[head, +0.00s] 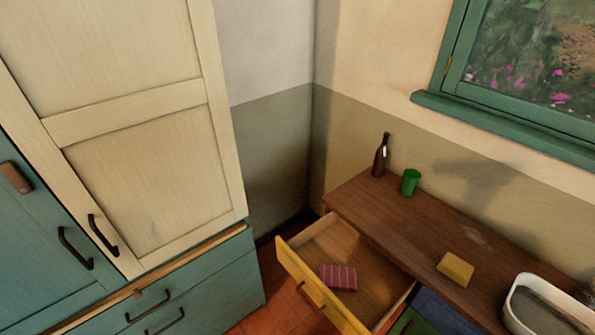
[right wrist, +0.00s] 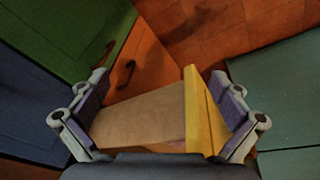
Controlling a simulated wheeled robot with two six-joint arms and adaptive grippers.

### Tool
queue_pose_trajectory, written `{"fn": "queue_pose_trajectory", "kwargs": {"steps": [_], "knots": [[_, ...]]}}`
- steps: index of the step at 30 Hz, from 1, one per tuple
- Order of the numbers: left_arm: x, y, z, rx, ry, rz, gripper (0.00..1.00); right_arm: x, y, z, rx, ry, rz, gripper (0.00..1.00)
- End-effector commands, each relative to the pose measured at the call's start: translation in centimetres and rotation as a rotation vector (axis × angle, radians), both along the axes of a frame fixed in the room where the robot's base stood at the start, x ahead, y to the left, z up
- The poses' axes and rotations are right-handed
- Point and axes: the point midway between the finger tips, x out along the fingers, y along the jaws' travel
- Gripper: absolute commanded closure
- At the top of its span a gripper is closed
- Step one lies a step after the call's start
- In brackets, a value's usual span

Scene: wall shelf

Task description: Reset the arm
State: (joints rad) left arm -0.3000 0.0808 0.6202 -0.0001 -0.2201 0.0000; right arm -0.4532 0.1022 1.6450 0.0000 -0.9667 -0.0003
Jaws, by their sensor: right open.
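My right gripper (right wrist: 160,104) is open, its two fingers spread wide at left and right in the right wrist view. Nothing is held between them. Beyond the fingertips lies an open drawer (right wrist: 145,112) with a yellow front (right wrist: 200,108); I cannot tell the exact distance. In the head view the yellow-fronted drawer (head: 321,293) is pulled out from under a brown counter. A pink striped item (head: 339,277) lies inside it. Neither arm shows in the head view, and my left gripper is not in view.
The brown counter (head: 400,225) bears a brown bottle (head: 380,156), a green cup (head: 410,182), a yellow block (head: 456,268) and a white basin (head: 515,312). A tall cream and teal cabinet (head: 140,180) stands left. Orange floor (head: 280,315) shows between.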

Motion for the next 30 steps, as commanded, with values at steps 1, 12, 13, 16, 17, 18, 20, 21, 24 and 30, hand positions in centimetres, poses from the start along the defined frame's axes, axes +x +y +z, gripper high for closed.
{"fn": "queue_pose_trajectory", "kwargs": {"steps": [1, 12, 13, 16, 17, 18, 20, 21, 24, 30], "knots": [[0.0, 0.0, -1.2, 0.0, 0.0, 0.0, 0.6, -2.0, -0.4, -4.8, 0.001, 0.03, -0.006, 0.0], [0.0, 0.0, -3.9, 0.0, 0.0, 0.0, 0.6, -17.5, -1.4, -21.7, 0.01, 0.114, -0.03, 0.0], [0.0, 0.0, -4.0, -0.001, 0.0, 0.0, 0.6, -18.2, -1.4, -22.0, 0.011, 0.117, -0.031, 0.0], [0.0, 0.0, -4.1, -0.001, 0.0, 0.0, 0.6, -19.6, -1.4, -22.6, 0.012, 0.122, -0.032, 0.0], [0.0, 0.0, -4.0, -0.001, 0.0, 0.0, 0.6, -19.7, -1.4, -22.6, 0.012, 0.122, -0.032, 0.0], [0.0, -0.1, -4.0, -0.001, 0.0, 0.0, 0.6, -19.8, -1.4, -22.6, 0.012, 0.122, -0.032, 0.0], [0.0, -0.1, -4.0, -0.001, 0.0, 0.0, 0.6, -19.8, -1.4, -22.6, 0.012, 0.122, -0.032, 0.0], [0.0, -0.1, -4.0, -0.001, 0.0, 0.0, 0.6, -19.8, -1.4, -22.5, 0.012, 0.122, -0.032, 0.0], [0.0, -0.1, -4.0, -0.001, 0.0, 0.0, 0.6, -19.8, -1.4, -22.5, 0.011, 0.123, -0.032, 0.0], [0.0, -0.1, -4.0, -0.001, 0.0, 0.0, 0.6, -19.8, -1.4, -22.6, 0.011, 0.123, -0.032, 0.0]]}}
